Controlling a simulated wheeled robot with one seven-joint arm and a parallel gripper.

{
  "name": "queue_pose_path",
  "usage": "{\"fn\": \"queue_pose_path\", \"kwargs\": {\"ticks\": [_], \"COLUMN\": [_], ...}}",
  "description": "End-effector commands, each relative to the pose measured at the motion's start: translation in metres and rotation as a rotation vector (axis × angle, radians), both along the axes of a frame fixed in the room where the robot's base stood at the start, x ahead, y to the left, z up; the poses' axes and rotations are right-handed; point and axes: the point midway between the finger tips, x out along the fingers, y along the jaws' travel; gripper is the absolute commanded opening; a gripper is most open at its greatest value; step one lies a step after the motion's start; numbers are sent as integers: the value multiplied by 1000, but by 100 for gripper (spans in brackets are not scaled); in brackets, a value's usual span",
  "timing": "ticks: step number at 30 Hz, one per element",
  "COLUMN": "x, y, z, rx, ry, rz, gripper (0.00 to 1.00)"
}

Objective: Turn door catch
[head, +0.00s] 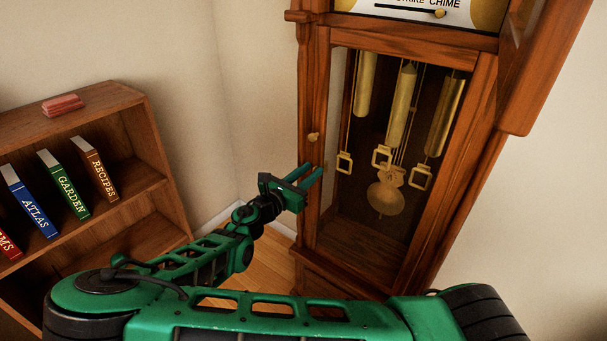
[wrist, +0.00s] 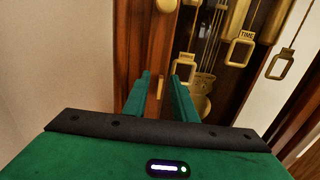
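A small round brass catch (head: 313,137) sits on the left wooden stile of the tall clock's glazed door (head: 316,100). In the wrist view the brass catch (wrist: 167,5) is at the top edge, partly cut off. My gripper (head: 314,171) is below the catch in the head view, with its fingers pointing at the door's left side. In the wrist view my gripper (wrist: 162,76) has its two green fingers apart, with nothing seen held. A small pale strip shows on the wood between the fingers; I cannot tell what it is.
Behind the glass hang brass weights (head: 402,105) and a round pendulum bob (head: 386,198). A wooden bookshelf (head: 130,135) with several books and a red object (head: 62,105) on top stands at the left. Bare wall lies between shelf and clock.

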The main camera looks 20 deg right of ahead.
Motion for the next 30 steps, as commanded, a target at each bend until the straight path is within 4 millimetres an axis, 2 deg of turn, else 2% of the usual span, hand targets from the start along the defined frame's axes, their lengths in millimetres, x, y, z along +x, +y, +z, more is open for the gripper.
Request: {"fn": "queue_pose_path", "kwargs": {"ticks": [6, 8, 9, 10, 13, 14, 22, 30], "x": [0, 0, 0, 0, 0, 1, 0, -2], "y": [0, 0, 0, 0, 0, 6, 1, -1], "z": [0, 0, 0, 0, 0, 0, -1, -1], "rx": [0, 1, 1, 1, 1, 1, 21, 111], "ry": [0, 1, 1, 1, 1, 0, -24, -148], "rz": [0, 0, 0, 0, 0, 2, 2, 1], "gripper": [25, 13, 4, 0, 0, 0, 0, 0]}}
